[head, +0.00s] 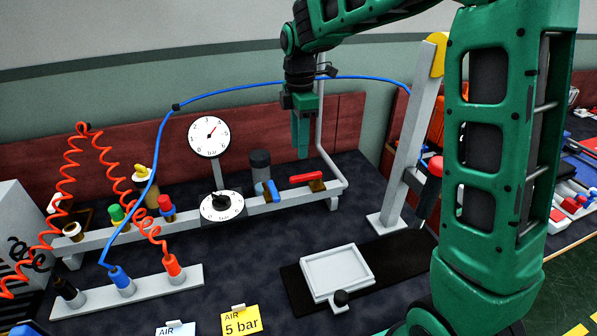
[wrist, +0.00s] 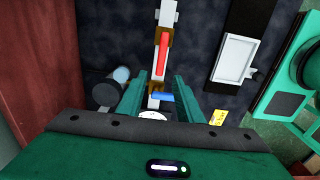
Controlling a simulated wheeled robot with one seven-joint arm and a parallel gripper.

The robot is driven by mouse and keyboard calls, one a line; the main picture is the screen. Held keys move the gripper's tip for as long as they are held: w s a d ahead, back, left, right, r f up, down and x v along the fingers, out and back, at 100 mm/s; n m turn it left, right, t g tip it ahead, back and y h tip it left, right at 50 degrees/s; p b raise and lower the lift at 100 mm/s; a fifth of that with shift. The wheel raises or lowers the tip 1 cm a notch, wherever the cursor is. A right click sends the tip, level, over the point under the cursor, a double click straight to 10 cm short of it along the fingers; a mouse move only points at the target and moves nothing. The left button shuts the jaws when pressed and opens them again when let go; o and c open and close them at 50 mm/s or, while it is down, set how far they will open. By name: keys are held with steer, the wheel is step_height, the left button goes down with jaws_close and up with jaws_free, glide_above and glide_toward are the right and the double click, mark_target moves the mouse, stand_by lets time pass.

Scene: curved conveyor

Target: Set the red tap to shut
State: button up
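The red tap (head: 306,178) has a red lever on a brass body, fitted on the grey pipe bar (head: 236,207). In the wrist view the red lever (wrist: 162,53) lies along the bar. My gripper (head: 301,155) points down above and behind the bar in the head view, apart from the red tap. In the wrist view its two fingers (wrist: 160,98) stand apart with nothing held between them. The red lever shows beyond the fingertips, up the picture. The head view shows the fingers overlapping.
A blue tap (head: 267,190) sits left of the red one, its lever across the bar in the wrist view. A dark cylinder (head: 260,163) stands behind it. Gauge (head: 209,135), dial (head: 222,207), hoses and a grey post (head: 408,140) stand around. A white tray (head: 337,272) lies in front.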

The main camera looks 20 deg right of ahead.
mark_target(299, 176)
step_height(299, 176, down, 10)
steer(key=shift+r, duration=0.25)
steer(key=shift+c, duration=0.6)
jaws_close()
